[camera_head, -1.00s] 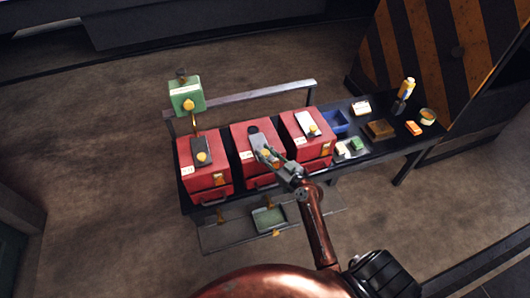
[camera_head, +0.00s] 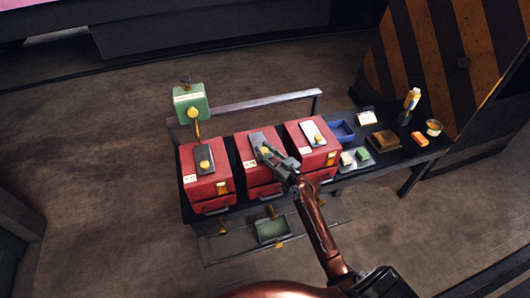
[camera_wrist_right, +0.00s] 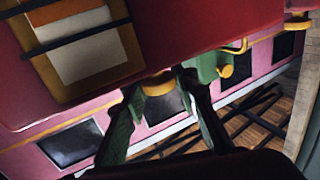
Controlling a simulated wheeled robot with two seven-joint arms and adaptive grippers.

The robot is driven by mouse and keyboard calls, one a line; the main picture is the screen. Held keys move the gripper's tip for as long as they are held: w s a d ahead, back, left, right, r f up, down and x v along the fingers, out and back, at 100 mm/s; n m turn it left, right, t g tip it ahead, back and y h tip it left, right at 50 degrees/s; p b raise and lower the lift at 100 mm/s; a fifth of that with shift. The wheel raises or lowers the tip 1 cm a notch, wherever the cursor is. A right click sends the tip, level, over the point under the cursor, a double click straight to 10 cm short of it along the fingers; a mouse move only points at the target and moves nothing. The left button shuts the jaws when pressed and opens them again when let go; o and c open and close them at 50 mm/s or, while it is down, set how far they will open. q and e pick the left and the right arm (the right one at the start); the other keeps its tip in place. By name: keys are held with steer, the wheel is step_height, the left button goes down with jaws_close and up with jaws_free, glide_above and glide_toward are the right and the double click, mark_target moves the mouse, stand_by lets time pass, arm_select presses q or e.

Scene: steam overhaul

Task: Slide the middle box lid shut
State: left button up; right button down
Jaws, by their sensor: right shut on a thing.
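The middle box (camera_head: 250,181) is a red box on a dark bench, between two similar red boxes. Its grey lid (camera_head: 256,139) lies on top and has a yellow knob (camera_head: 263,152). My right gripper (camera_head: 268,154) reaches in from the front and is shut on the knob. In the right wrist view, my gripper's green fingers (camera_wrist_right: 158,97) stand on both sides of a yellow part (camera_wrist_right: 157,84), below a red surface with a yellow-framed label. The gripper and arm partly hide the lid's front end. My left gripper is not in view.
The left red box (camera_head: 207,187) and right red box (camera_head: 303,157) flank the middle one closely. A green box on a post (camera_head: 189,102) stands behind the left box. A blue tray (camera_head: 341,131) and small items lie at right. A rail (camera_head: 255,105) runs along the back.

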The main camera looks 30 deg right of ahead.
steer(key=c, duration=1.6)
jaws_free()
steer(key=shift+w+d, duration=0.1)
steer(key=s+d, duration=0.2)
steer(key=s, duration=1)
